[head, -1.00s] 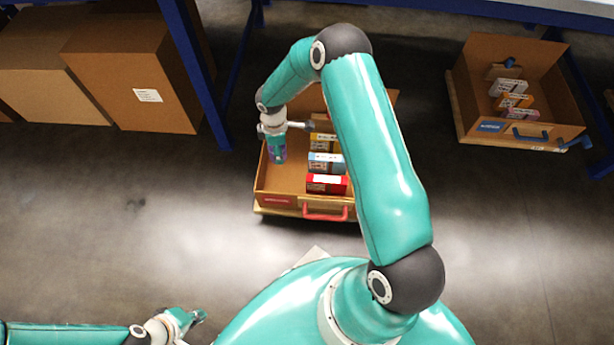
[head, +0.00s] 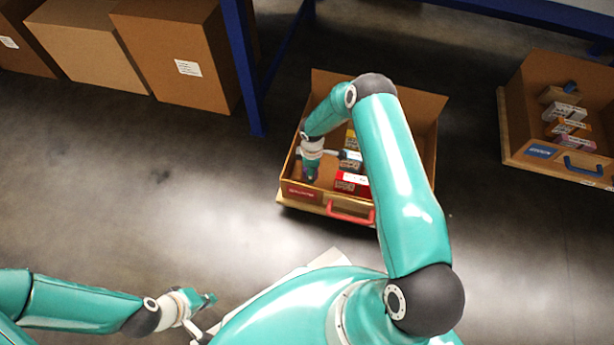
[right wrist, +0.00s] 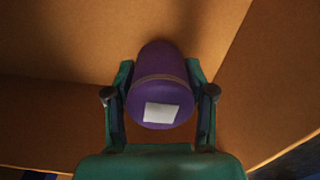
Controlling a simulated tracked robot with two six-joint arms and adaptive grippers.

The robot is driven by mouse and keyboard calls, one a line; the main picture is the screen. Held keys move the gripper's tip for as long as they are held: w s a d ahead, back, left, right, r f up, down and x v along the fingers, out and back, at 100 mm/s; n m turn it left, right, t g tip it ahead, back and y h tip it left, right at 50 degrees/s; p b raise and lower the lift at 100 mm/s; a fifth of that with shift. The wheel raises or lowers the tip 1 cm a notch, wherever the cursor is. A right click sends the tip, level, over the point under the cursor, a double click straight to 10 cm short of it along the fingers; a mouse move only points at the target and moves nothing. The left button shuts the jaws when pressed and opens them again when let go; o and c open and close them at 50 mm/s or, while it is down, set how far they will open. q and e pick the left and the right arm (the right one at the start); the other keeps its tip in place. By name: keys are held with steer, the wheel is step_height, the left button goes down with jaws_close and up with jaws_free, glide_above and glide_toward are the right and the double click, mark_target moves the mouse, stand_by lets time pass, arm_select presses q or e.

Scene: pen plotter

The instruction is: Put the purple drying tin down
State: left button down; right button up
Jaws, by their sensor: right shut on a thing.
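The purple drying tin (right wrist: 160,85) is a small cylinder with a white label on its end. In the right wrist view it sits between the two teal fingers of my right gripper (right wrist: 160,100), which is shut on it. In the head view that gripper (head: 311,172) reaches down inside the left part of an open cardboard box with a red handle (head: 350,215); the tin is mostly hidden there. I cannot tell whether the tin touches the box floor. My left gripper (head: 203,301) is low in the head view, over the floor, holding nothing I can see; its opening is unclear.
A red carton (head: 352,183), a blue one and a yellow one stand in the box right of my gripper. Another open box with a blue handle (head: 583,168) holds several cartons at the right. Large cartons (head: 180,52) and a blue post (head: 243,70) are behind.

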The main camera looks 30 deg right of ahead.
step_height(320, 180, down, 2)
steer(key=shift+f, duration=0.15)
steer(key=shift+f+b, duration=0.15)
steer(key=shift+b, duration=0.25)
steer(key=o, duration=1.2)
